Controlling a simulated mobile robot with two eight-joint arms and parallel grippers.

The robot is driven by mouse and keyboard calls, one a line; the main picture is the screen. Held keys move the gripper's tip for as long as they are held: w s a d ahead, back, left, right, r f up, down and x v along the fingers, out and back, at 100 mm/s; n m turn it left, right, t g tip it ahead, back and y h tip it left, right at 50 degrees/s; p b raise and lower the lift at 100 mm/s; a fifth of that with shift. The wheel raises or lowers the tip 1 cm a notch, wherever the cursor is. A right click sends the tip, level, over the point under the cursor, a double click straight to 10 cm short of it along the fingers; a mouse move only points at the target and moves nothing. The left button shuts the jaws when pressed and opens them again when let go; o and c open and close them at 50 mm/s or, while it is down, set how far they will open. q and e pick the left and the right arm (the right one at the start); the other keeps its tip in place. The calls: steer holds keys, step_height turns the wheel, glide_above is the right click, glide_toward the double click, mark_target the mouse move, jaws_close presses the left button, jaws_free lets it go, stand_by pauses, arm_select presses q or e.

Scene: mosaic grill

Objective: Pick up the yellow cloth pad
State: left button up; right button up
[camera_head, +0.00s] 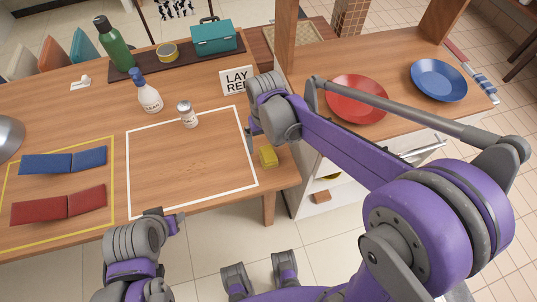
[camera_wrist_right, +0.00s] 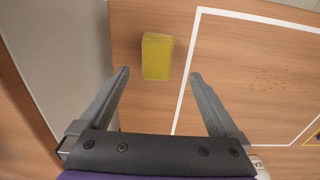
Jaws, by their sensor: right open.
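The yellow cloth pad (camera_head: 267,156) is a small yellow block near the right edge of the wooden table, just outside the white outline. In the right wrist view the pad (camera_wrist_right: 157,56) lies ahead of my right gripper (camera_wrist_right: 161,75), between the lines of its two spread fingers and apart from them. The right gripper is open and empty above the table. In the head view its fingers are mostly hidden behind the wrist. My left gripper (camera_head: 164,214) is at the table's front edge, away from the pad; its finger opening is not clear.
A white outlined square (camera_head: 250,150) lies left of the pad. A salt shaker (camera_head: 187,114), a blue-capped bottle (camera_head: 147,92) and a sign (camera_head: 237,80) stand farther back. A counter with a red plate (camera_head: 345,110) and blue plate (camera_head: 438,80) stands right, across a gap.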

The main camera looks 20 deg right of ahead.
mark_target(268, 153)
steer(key=f, duration=0.6)
steer(key=shift+s+d, duration=0.25)
steer(key=shift+r, duration=0.1)
steer(key=c, duration=1.4)
